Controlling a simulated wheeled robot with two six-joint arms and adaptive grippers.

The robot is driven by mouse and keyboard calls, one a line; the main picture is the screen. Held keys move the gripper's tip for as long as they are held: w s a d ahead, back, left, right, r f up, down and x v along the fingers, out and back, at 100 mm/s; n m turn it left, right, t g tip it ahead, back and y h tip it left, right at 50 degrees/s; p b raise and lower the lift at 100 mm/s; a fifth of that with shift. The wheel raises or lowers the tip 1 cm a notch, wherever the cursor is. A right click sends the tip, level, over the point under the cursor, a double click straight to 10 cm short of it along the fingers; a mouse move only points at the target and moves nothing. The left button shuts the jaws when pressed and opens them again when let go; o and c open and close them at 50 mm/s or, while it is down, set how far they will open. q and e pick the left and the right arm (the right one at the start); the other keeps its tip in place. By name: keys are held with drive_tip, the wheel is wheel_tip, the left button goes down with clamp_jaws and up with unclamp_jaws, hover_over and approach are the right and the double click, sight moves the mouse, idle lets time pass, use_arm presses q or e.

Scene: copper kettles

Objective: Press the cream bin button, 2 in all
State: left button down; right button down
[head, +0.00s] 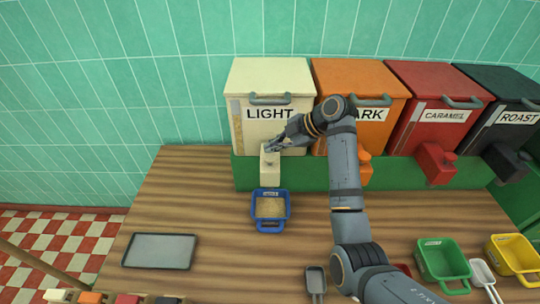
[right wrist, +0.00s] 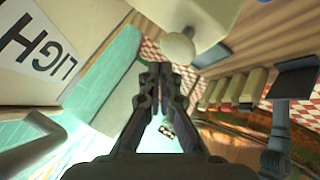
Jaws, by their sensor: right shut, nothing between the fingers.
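The cream bin (head: 240,90), labelled LIGHT, stands at the back left of the row. Its cream dispenser block (head: 270,170) juts out at the front. The round cream button (right wrist: 178,47) shows in the right wrist view; in the head view my gripper largely covers it. My right gripper (head: 271,147) is shut and empty at the top of the dispenser. In the right wrist view its fingertips (right wrist: 160,70) are together close to the button; I cannot tell whether they touch it. A blue scoop bin (head: 270,224) with tan grains inside stands below the dispenser. My left gripper is not in view.
Orange (head: 350,78), red (head: 440,80) and black (head: 500,90) bins stand to the right on a green base. A grey tray (head: 160,251) lies front left. Green (head: 440,260) and yellow (head: 512,255) containers and a scoop (head: 315,280) lie at the front. The table's left middle is clear.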

sight(273, 156)
drive_tip(key=shift+f, duration=0.1)
idle(0.7)
drive_tip(key=shift+f, duration=0.3)
drive_tip(key=shift+s+f+b, duration=0.1)
drive_tip(key=shift+f+b, duration=0.8)
drive_tip(key=shift+f, duration=0.1)
idle(0.8)
idle(0.4)
drive_tip(key=shift+r+p, duration=0.95)
drive_tip(key=shift+r, duration=0.45)
wheel_tip(273, 156, up, 5)
drive_tip(key=p, duration=0.3)
drive_tip(key=shift+p, duration=0.3)
